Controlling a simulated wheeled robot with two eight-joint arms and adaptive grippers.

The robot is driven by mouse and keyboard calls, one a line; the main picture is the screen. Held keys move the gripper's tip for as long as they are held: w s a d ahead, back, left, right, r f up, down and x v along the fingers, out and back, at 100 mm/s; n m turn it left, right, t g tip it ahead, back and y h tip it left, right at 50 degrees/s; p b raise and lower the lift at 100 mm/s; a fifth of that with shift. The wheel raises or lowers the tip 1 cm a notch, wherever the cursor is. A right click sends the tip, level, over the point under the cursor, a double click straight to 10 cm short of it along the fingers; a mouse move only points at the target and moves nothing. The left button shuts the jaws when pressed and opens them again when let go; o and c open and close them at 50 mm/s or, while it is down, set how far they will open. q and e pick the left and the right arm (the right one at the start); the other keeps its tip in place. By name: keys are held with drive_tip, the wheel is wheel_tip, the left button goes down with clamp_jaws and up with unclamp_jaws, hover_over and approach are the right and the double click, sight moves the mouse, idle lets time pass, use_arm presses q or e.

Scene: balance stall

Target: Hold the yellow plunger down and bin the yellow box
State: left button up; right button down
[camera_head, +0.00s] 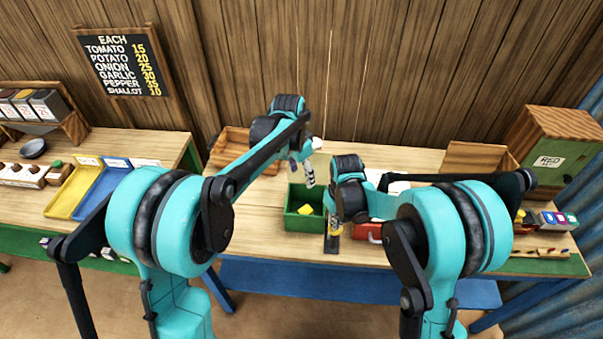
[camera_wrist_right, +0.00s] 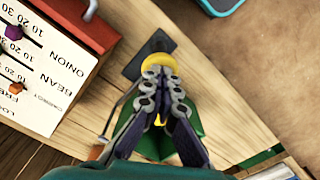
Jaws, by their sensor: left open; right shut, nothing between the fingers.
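The yellow plunger (camera_wrist_right: 158,62) shows as a round knob over a dark plate (camera_wrist_right: 133,66) in the right wrist view. My right gripper (camera_wrist_right: 162,82) is shut and empty, with its fingertips at the knob; I cannot tell how far down the knob is. In the head view my right gripper (camera_head: 334,226) hides the plunger. A green bin (camera_head: 291,222) stands just left of it, with a yellow box-like piece (camera_head: 305,209) inside, apparently the yellow box. My left gripper (camera_head: 309,176) is open and empty above the back of the green bin.
A red box with a sliders panel (camera_head: 368,232) is right of my right gripper; its panel (camera_wrist_right: 45,65) shows in the wrist view. A wooden crate (camera_head: 232,143) stands behind on the left. Yellow and blue trays (camera_head: 100,186) lie far left. The table between is clear.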

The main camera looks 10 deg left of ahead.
use_arm(q)
wheel_tip(320, 180, up, 6)
drive_tip(key=p, duration=0.5)
drive_tip(key=shift+p, duration=0.4)
use_arm(e)
wheel_tip(320, 180, up, 10)
drive_tip(key=shift+f, duration=0.1)
